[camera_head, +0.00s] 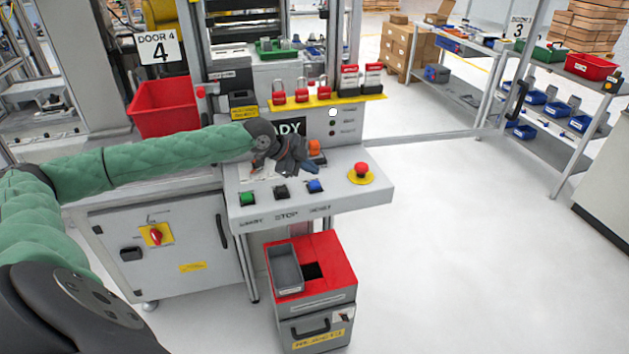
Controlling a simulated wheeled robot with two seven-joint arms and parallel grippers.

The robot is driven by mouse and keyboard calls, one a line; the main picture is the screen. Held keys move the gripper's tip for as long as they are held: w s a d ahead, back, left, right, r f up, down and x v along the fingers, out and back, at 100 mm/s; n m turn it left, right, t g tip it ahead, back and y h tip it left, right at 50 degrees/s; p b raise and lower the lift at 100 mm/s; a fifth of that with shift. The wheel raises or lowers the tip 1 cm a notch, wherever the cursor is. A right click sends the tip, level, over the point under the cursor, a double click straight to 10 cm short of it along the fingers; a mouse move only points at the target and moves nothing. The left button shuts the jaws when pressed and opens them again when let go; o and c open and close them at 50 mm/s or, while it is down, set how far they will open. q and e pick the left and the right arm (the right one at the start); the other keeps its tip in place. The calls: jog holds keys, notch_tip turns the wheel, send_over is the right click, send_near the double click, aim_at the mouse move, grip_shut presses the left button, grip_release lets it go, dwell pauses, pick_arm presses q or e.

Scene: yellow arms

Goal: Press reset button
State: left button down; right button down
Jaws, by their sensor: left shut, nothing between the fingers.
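A blue button (315,186) sits on the sloped front of a light grey control panel (370,197), above a small label that seems to read RESET. A black button (281,192) and a green button (247,199) sit to its left. A red emergency knob (362,170) on a yellow base is to its right. My left gripper (308,170) is over the panel, just behind and above the blue button in the picture. It is shut and empty; whether it touches anything I cannot tell. My right gripper is out of view.
An orange item (314,147) is partly hidden behind my left gripper. Red padlocks (302,92) stand on a yellow shelf (335,101) behind the panel. A red-topped reject bin (322,258) stands below. Open floor (450,270) lies to the right.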

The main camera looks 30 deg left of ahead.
aim_at(311, 184)
pick_arm(q)
jog(key=shift+r+p, duration=1)
jog(key=shift+r, duration=0.65)
jog(key=shift+d+f, duration=0.1)
